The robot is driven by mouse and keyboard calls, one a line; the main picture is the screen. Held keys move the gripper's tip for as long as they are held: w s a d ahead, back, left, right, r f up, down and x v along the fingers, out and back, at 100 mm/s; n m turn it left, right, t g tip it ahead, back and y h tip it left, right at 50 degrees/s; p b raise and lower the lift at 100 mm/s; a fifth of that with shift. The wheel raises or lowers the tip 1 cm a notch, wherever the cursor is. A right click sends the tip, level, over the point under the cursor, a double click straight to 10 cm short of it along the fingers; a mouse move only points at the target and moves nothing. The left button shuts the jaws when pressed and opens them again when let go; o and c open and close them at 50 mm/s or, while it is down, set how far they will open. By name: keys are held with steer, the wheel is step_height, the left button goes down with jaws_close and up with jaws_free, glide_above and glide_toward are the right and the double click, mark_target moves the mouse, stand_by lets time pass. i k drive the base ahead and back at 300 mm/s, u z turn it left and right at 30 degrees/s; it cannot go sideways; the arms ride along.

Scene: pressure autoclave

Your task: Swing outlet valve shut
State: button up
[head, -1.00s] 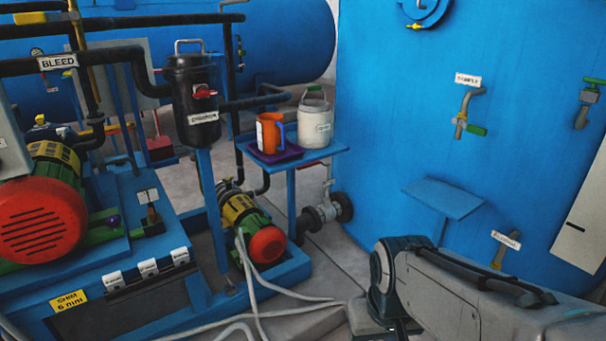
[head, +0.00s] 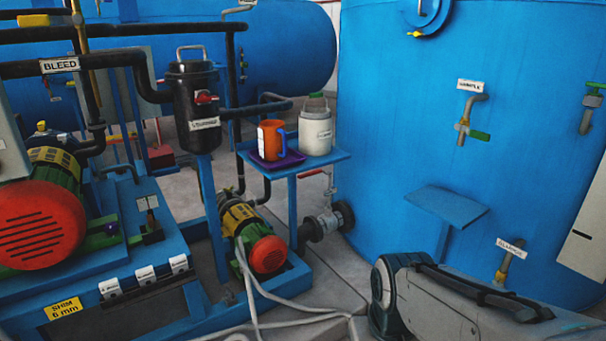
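I cannot read any label that says outlet. Low on the left side of the blue tank (head: 400,150), a grey pipe fitting (head: 325,222) joins a black flange. A thin upright pipe with a red handle (head: 311,173) rises there, partly behind the blue stand. A sample tap (head: 465,118) with a green handle sticks out of the tank wall. A lower tap (head: 503,268) with a yellowish body sits under a small white label. My arm enters at the lower right, in front of the tank; my gripper is out of frame.
A small blue stand (head: 340,155) holds an orange mug (head: 270,139) and a white canister (head: 316,130). A blue shelf (head: 446,206) stands before the tank. A pump (head: 250,235) and pale hoses lie left of the clear floor strip. A black strainer pot (head: 193,105) stands behind.

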mark_target(313, 172)
steer(key=u, duration=0.15)
steer(key=k, duration=0.4)
steer(key=z, duration=0.85)
steer(key=i, duration=1.3)
steer(key=u, duration=1.2)
steer(key=i, duration=0.8)
steer(key=u, duration=0.1)
